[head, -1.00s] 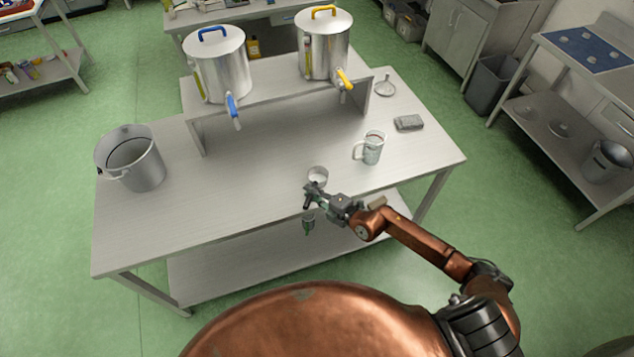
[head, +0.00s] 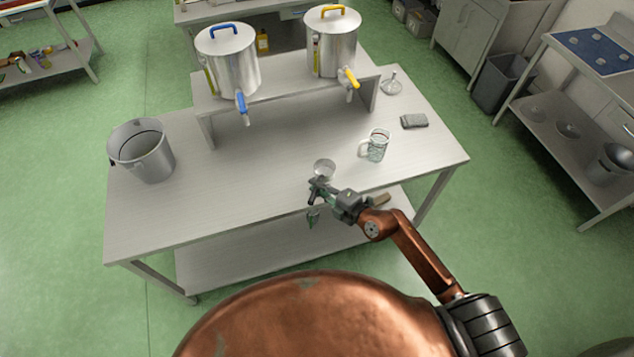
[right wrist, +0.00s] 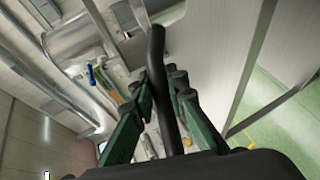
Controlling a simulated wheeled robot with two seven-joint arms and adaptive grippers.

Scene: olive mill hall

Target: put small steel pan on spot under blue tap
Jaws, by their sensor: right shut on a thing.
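The small steel pan (head: 324,168) is at the front middle of the steel table, close to its front edge. My right gripper (head: 317,190) is just in front of it and shut on its handle. In the right wrist view a dark handle (right wrist: 157,75) runs between the green fingers. I cannot tell whether the pan touches the table. The blue tap (head: 242,103) sits low on the left steel drum (head: 228,62), left of and behind the pan. The tabletop under this tap is bare, with no mark visible. My left gripper is not in view.
A glass mug (head: 377,147) stands right of the pan. A grey sponge (head: 414,121) and a funnel-like thing (head: 391,84) lie farther right. A steel bucket (head: 142,152) stands at the table's left end. The drum with the yellow tap (head: 350,78) shares the raised shelf.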

